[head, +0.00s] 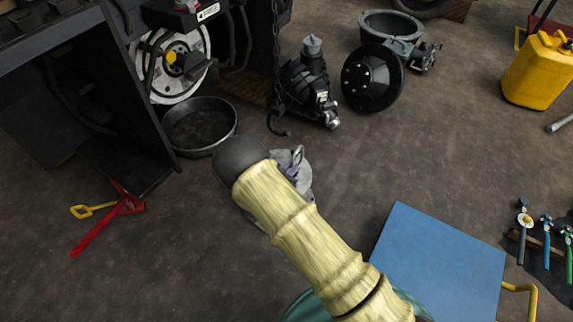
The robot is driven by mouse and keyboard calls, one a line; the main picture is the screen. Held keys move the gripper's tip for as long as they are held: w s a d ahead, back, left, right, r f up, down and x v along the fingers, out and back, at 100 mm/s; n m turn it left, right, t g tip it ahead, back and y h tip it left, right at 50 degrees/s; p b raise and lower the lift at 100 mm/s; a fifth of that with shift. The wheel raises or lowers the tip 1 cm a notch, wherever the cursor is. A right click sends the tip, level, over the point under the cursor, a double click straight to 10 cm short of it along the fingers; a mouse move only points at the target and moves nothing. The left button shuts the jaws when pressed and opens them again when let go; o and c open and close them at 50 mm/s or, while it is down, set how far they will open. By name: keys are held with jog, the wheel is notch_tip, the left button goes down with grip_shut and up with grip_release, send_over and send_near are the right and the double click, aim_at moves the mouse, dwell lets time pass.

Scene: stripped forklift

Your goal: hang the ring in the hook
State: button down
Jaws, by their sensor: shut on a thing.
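The hook (278,127) is dark metal and hangs open at the lower end of a dark chain. The ring (298,154) is a small metallic loop on a round grey metal piece (305,178), just below and right of the hook in the picture and apart from it. My pale yellow arm and its dark rounded joint cover the left part of the grey piece. My gripper (291,170) is mostly hidden behind my arm; only a small purplish part shows against the ring, and it appears shut on it. The exact grip is too small to make out.
The stripped forklift (130,90) stands at the upper left, with a black pan (200,125) beside it. A dark axle part (308,85) is close right of the chain. A blue panel (440,260) lies at lower right. Floor at centre right is clear.

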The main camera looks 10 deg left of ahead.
aim_at(296, 154)
jog(key=shift+s+d+r+p, duration=0.15)
jog(key=shift+d+r+p, duration=0.15)
jog(key=shift+d, duration=0.15)
jog(key=shift+s+d+r+p, duration=0.2)
jog(key=shift+d+p, duration=0.1)
jog(key=shift+d, duration=0.15)
jog(key=shift+r+p, duration=3.15)
jog(key=shift+r, duration=0.7)
jog(key=w+a+b, duration=0.2)
jog(key=a, duration=0.5)
jog(key=shift+w+a+f, duration=0.2)
jog(key=shift+w+f, duration=0.05)
jog(key=shift+w, duration=0.1)
jog(key=shift+f+b, duration=0.1)
jog(key=shift+b, duration=0.25)
